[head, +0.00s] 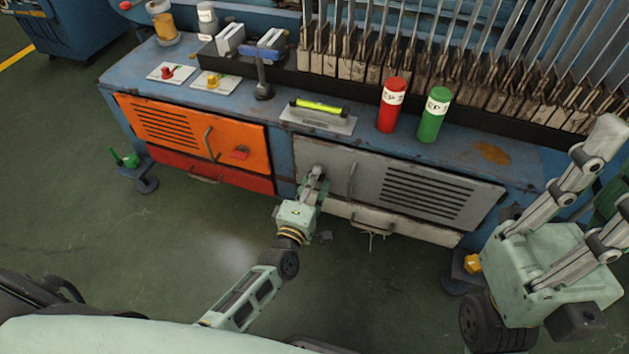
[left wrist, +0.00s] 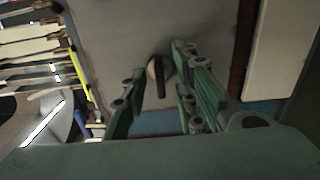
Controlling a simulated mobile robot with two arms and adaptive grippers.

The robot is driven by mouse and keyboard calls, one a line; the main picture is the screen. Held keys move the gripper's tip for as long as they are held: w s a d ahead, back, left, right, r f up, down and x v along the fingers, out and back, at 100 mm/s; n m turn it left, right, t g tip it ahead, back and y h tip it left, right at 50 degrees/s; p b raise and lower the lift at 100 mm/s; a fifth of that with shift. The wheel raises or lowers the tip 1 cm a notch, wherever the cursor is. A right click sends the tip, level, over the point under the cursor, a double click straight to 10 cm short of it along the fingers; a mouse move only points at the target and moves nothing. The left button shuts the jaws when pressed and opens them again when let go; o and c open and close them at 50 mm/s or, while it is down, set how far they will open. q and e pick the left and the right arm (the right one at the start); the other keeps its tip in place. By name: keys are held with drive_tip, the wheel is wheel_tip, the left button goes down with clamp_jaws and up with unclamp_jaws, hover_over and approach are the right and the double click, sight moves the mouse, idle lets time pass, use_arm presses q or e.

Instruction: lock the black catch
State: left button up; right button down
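The fingers are apart, with no clear contact on the lever. In the head view my left gripper (head: 315,178) is at the door's left edge and hides the catch. My right gripper (head: 613,165) is raised at the right edge, fingers spread and empty.
An orange door (head: 165,130) with a red catch (head: 239,153) is to the left. A pale drawer (head: 395,222) lies below the grey door. Red (head: 390,108) and green (head: 433,118) cylinders stand on the bench top.

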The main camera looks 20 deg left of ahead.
use_arm(q)
drive_tip(key=s, duration=1.1)
drive_tip(key=shift+s+a, duration=0.2)
drive_tip(key=shift+s, duration=0.15)
